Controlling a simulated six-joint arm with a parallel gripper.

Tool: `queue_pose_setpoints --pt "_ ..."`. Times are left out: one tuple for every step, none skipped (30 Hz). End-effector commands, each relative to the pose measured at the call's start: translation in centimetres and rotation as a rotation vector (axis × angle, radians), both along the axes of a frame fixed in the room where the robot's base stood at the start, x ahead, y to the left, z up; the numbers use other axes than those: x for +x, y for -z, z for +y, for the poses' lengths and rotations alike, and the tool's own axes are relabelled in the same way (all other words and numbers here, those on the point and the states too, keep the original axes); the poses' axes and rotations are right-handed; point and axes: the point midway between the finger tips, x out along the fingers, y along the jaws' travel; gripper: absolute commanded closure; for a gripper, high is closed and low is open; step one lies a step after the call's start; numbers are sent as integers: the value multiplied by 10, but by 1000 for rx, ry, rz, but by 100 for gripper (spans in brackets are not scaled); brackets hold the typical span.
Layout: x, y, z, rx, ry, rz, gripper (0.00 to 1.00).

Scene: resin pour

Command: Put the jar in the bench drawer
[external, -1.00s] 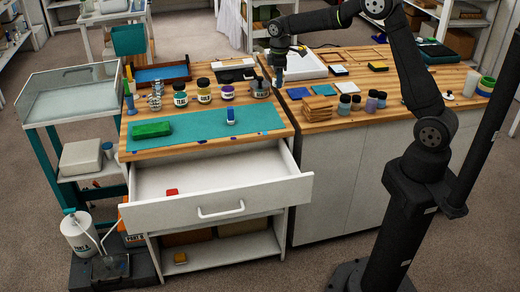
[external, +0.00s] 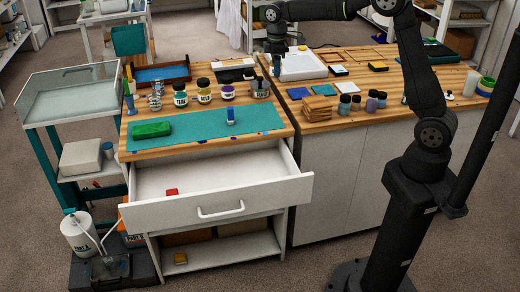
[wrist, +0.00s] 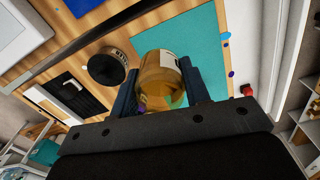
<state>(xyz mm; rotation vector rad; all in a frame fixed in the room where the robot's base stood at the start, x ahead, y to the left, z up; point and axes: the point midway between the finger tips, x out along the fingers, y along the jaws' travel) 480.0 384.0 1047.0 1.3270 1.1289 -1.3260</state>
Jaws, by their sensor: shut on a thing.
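In the wrist view my gripper (wrist: 168,92) is shut on an amber, see-through jar (wrist: 160,68) with a pale label, held between the two dark fingers. In the external view my gripper (external: 277,65) is above the back of the bench, near the gap between the two worktops. The jar cannot be made out clearly there. The bench drawer (external: 230,178) is pulled open below the teal mat, to the front left of my gripper. A small red block (external: 171,192) lies in it. The drawer also shows at the right of the wrist view (wrist: 272,50).
Several labelled jars (external: 204,92) stand along the back of the teal mat (external: 180,143). A green block (external: 151,130) and a small blue-and-white item (external: 230,116) are on the mat. Most of the drawer floor is clear.

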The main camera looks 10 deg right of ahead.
Motion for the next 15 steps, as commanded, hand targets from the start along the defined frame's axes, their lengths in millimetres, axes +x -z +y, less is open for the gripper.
queue_pose_setpoints --pt "-13 0 14 0 -16 0 81" --pt "-20 0 21 0 -22 0 81" --pt "-31 0 32 0 -30 0 81" --pt "-40 0 40 0 -38 0 81" --pt "-50 0 49 0 -45 0 81" --pt "-64 0 61 0 -56 0 81" --pt "-74 0 69 0 -63 0 81" --pt "-86 0 78 0 -71 0 81" --pt "-100 0 89 0 -82 0 81" --pt "-112 0 97 0 -88 0 81" --pt "-122 0 103 0 -95 0 81" --pt "-136 0 112 0 -103 0 81" --pt "-146 0 118 0 -110 0 81" --pt "-155 0 123 0 -115 0 81" --pt "-167 0 129 0 -122 0 81"
